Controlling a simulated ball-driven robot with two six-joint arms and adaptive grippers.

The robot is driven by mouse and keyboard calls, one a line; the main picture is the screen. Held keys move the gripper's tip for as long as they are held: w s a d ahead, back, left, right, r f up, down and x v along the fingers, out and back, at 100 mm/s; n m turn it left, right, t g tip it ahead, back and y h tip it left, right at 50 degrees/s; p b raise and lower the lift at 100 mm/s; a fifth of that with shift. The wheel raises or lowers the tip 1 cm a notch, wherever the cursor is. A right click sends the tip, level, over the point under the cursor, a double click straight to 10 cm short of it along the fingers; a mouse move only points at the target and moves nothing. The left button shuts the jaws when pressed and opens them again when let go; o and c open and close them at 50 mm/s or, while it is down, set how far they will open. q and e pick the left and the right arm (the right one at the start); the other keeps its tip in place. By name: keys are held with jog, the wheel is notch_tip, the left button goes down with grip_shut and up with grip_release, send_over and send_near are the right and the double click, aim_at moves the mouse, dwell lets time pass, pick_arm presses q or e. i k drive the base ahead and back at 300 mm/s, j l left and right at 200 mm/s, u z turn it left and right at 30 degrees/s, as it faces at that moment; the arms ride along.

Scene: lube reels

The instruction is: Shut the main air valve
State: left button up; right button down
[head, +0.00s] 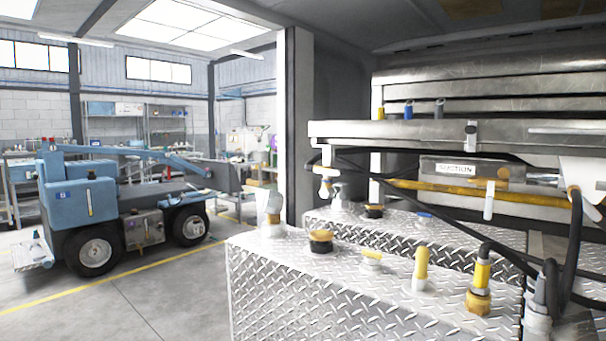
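Neither of my grippers is in view. No part can be identified for certain as the main air valve. A white-handled fitting (327,183) hangs under the left end of the grey shelf (390,130). Whether any valve is open or shut cannot be told.
Black hoses (573,240) loop down at the right. A blue wheeled machine (88,203) stands at the left. The floor (150,305) in front of it is clear.

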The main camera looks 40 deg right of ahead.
aim_at(326, 172)
jog(key=z, duration=1.5)
